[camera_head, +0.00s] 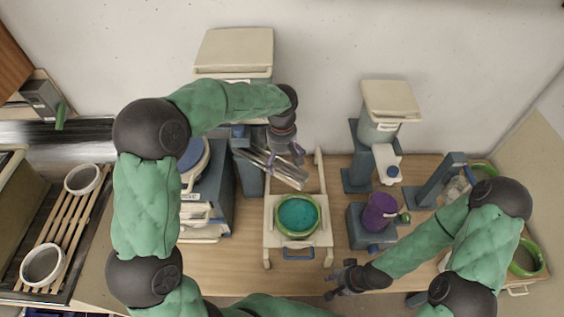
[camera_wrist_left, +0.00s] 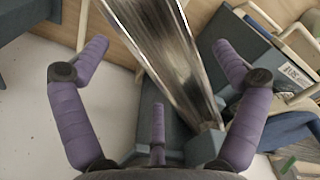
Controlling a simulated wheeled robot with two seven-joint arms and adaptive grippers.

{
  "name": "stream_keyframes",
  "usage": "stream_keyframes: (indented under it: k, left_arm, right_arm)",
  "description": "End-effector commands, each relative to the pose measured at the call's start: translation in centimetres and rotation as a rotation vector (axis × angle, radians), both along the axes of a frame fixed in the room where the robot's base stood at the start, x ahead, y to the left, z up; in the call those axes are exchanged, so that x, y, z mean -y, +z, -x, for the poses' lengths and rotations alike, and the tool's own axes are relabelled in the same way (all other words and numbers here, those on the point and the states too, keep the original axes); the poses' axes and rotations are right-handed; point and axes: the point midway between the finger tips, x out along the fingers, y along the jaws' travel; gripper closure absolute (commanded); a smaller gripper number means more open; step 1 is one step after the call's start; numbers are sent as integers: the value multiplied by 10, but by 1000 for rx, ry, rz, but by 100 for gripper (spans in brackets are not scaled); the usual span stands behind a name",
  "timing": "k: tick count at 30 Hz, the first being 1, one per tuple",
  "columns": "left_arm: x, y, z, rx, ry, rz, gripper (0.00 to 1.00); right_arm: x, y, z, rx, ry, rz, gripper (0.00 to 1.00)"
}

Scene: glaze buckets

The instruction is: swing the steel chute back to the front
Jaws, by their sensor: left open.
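The steel chute (camera_head: 276,168) is a shiny open trough beside the blue-grey post on the left of the table. It slants toward the lower right, its outer end near the back of the cream frame holding a green-rimmed bucket. My left gripper (camera_head: 290,152) is at the chute, above its outer half. In the left wrist view the chute (camera_wrist_left: 168,55) runs between the spread purple fingers of my open left gripper (camera_wrist_left: 160,75). No finger clearly touches it. My right gripper (camera_head: 338,280) is low near the table's front edge, away from the chute; its jaws are too small to judge.
The green-rimmed bucket (camera_head: 297,228) holds teal glaze in the cream frame (camera_head: 268,240). A purple container (camera_head: 379,212) stands to its right. A cream-lidded hopper (camera_head: 235,50) stands behind, partly covered by my left arm. Bare wood (camera_head: 340,220) shows between the frame and purple container.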

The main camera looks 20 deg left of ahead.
Motion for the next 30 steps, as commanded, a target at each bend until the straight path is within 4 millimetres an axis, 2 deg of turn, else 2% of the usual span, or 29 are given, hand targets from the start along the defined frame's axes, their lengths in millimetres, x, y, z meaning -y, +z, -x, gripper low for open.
stream_keyframes:
  k: [6, 17, 24, 26, 30]
  left_arm:
    - [0, -21, 0, -1, 0, 0, 4]
    - [0, -25, 0, 0, 0, 0, 4]
    - [0, -25, 0, 0, 0, 0, 72]
    - [0, -25, 0, 0, 0, 0, 87]
    - [0, -25, 1, 0, -5, 0, 87]
  right_arm:
    - [0, 2, 0, 0, 0, 0, 60]
    - [0, 2, 0, 0, 0, 0, 60]
    - [0, 2, 0, 0, 0, 0, 60]
    - [0, 2, 0, 0, 0, 0, 60]
    - [0, 2, 0, 0, 0, 0, 60]
